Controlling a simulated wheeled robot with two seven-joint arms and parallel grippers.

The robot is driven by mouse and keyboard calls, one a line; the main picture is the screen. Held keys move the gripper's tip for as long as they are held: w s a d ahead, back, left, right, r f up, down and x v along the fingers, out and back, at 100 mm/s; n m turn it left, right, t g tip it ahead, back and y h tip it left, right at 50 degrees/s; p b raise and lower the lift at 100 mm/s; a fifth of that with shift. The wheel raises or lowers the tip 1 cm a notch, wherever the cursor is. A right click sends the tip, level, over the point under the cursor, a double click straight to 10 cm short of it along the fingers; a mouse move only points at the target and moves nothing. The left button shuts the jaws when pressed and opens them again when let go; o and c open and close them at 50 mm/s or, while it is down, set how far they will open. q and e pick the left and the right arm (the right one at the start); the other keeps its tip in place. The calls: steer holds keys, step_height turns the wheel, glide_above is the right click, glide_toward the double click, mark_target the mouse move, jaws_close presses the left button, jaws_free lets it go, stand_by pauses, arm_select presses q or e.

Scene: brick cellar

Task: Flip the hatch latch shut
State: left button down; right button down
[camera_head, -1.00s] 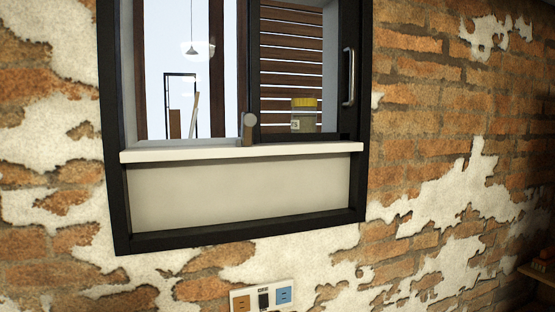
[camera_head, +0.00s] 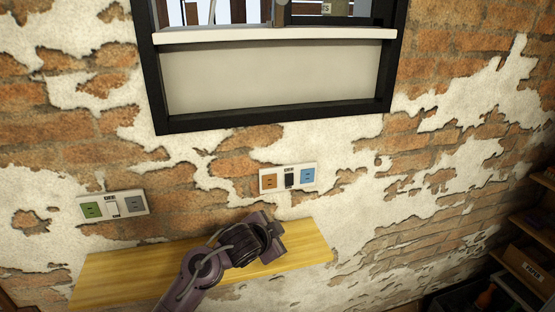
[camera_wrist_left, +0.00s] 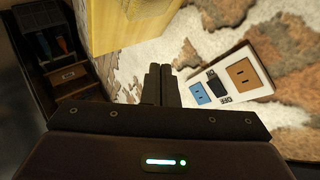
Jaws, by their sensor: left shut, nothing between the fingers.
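The serving hatch (camera_head: 157,90) is a black-framed opening in the brick wall, at the top of the head view. Its upper part is cut off by the picture edge. At its white sill (camera_head: 225,36) stands a small brownish peg-like piece (camera_head: 280,13), which may be the latch; only its lower part shows. My left gripper (camera_head: 278,236) is below the hatch, over the wooden shelf and near the wall. In the left wrist view its fingers (camera_wrist_left: 160,82) are together and empty. The latch is not seen in that view. My right gripper is in neither view.
A wall plate with orange and blue sockets (camera_head: 288,178) is just above my left gripper. Another plate with green and grey sockets (camera_head: 112,206) is to the left. The yellow wooden shelf (camera_head: 120,277) juts out below. Dark shelving (camera_head: 530,262) stands at lower right.

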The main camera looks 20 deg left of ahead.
arm_select(q)
steer(key=w+r+m+t, duration=0.3)
steer(key=w+r, duration=0.1)
steer(key=r, duration=1)
steer(key=s+a+r+m+t+h, duration=0.1)
steer(key=s+r+m+t, duration=0.15)
steer(key=r, duration=0.95)
steer(key=s+r+m+t+h, duration=0.1)
steer(key=s+r+m, duration=0.3)
steer(key=r, duration=0.7)
steer(key=s+a+r+m+t+h, duration=0.1)
steer(key=s+r+m+t, duration=0.15)
steer(key=r, duration=0.95)
steer(key=p, duration=0.3)
glide_toward(279, 0)
steer(key=w+d+r, duration=0.1)
steer(key=w+d, duration=0.2)
steer(key=d, duration=0.2)
steer(key=w+p, duration=0.1)
steer(key=w+a+r+p, duration=0.1)
steer(key=shift+w+a+m+g, duration=0.15)
steer(key=shift+w+m+g, duration=0.15)
steer(key=shift+w, duration=0.1)
steer(key=shift+w+a, duration=0.35)
steer(key=shift+a, duration=0.05)
steer(key=shift+d, duration=0.1)
